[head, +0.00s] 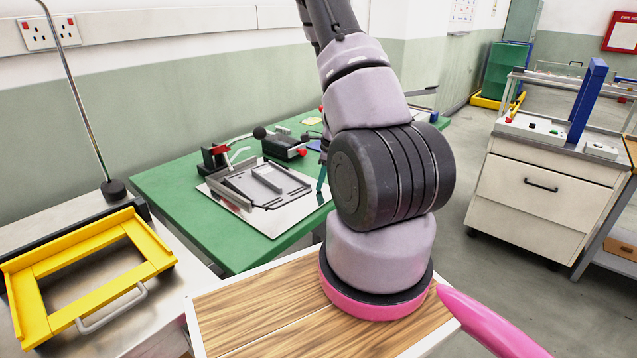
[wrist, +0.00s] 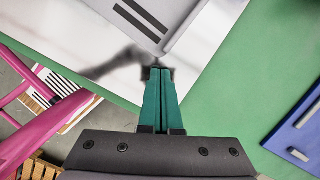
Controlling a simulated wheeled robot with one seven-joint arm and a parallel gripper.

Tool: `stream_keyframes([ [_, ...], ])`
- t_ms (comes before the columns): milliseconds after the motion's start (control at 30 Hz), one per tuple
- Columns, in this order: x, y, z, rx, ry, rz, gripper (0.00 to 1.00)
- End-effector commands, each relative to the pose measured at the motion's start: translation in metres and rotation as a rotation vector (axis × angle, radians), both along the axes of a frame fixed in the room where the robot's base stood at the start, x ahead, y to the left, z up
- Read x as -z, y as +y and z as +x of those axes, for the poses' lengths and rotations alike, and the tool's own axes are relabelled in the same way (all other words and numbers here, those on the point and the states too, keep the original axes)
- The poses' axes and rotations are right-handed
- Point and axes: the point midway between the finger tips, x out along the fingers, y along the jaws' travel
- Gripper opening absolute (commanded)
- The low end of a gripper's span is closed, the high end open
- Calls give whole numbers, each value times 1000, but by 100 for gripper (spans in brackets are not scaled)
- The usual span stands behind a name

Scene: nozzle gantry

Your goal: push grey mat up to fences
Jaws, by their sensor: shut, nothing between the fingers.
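The grey mat (wrist: 165,18) shows in the wrist view as a pale grey slab with dark slots, its near corner just ahead of my fingertips. In the head view the grey mat (head: 287,181) lies on a shiny metal plate (head: 273,222) on the green bench. A raised grey fence (head: 236,197) runs along the plate's left side. My gripper (wrist: 160,70) has teal fingers shut together, empty, with the tips at or very near the mat's corner; contact cannot be told. In the head view my arm hides most of the gripper; only a teal sliver shows.
A black and red clamp device (head: 215,158) stands behind the plate. A blue object (wrist: 298,135) lies on the green bench at right in the wrist view. A yellow frame (head: 60,262) lies at left. Bare green bench (head: 170,185) shows left of the plate.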

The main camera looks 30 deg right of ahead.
Motion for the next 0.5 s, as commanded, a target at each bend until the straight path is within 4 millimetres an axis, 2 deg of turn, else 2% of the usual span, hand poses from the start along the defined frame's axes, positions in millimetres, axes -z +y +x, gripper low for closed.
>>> stream_keyframes([
  [500,0,9,9,-3,-1,-1,0],
])
